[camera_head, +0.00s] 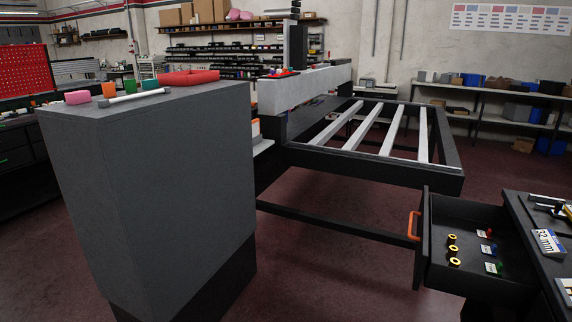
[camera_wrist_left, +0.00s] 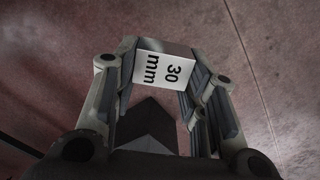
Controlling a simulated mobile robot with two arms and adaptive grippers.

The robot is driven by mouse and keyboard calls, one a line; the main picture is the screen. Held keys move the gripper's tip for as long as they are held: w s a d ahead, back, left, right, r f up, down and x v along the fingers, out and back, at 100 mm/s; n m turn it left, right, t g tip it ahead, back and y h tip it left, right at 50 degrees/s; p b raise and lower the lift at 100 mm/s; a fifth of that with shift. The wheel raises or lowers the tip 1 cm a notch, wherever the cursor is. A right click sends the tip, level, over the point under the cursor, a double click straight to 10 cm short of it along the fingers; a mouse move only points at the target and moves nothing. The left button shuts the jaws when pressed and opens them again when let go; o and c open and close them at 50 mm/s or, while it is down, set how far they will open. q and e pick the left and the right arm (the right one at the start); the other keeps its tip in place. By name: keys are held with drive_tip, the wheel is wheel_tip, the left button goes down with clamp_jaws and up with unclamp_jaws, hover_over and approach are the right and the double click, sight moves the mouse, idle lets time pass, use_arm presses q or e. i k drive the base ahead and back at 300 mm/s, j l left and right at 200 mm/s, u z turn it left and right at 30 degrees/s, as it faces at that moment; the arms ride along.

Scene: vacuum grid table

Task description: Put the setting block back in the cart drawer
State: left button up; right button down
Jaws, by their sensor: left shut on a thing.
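In the left wrist view my left gripper (camera_wrist_left: 163,82) is shut on the setting block (camera_wrist_left: 168,66), a pale block marked "30 mm" between its fingers. Reddish floor shows behind the block. Neither gripper shows in the head view. The cart drawer (camera_head: 478,212) stands pulled open at the right of the head view, with an orange handle (camera_head: 413,225) on its front. Inside it lie several brass-coloured rings (camera_head: 453,249) and small labelled pieces with green, blue and red parts (camera_head: 487,249). Bare drawer floor shows around them.
A large grey cabinet (camera_head: 160,190) stands at left. A dark frame table with pale bars (camera_head: 395,130) stands behind the drawer. Open floor (camera_head: 330,275) lies between cabinet and drawer.

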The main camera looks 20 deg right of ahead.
sight(475, 253)
drive_tip(key=i+z, duration=0.15)
drive_tip(key=z, duration=0.3)
drive_tip(key=i+z, duration=0.2)
drive_tip(key=z, duration=0.2)
drive_tip(key=i+z, duration=0.2)
drive_tip(key=z, duration=0.25)
drive_tip(key=i+j+z, duration=0.15)
drive_tip(key=z, duration=0.25)
